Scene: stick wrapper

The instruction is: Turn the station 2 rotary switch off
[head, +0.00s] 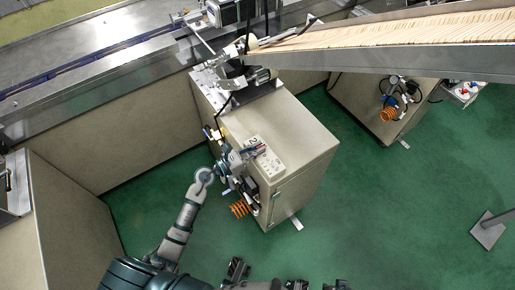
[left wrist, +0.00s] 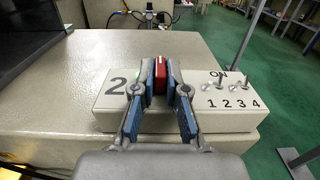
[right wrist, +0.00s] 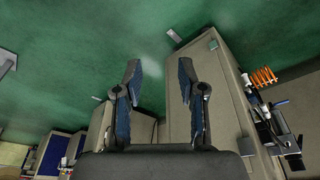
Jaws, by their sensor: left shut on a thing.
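The station 2 control box (left wrist: 110,92), a pale panel marked "2", lies on top of the beige cabinet and also shows in the head view (head: 270,163). Its red rotary switch (left wrist: 160,74) stands between the fingers of my left gripper (left wrist: 160,78). The left gripper is shut on the switch, with a blue-padded finger on each side. In the head view my left gripper (head: 251,152) reaches over the box from the left. My right gripper (right wrist: 159,75) is open and empty above the green floor.
Toggle switches numbered 1 to 4 (left wrist: 232,92) stand right of the rotary switch. The cabinet (head: 290,135) has an orange coiled hose (head: 239,208) at its front. A conveyor (head: 410,35) runs above and behind. Green floor (head: 390,215) is open to the right.

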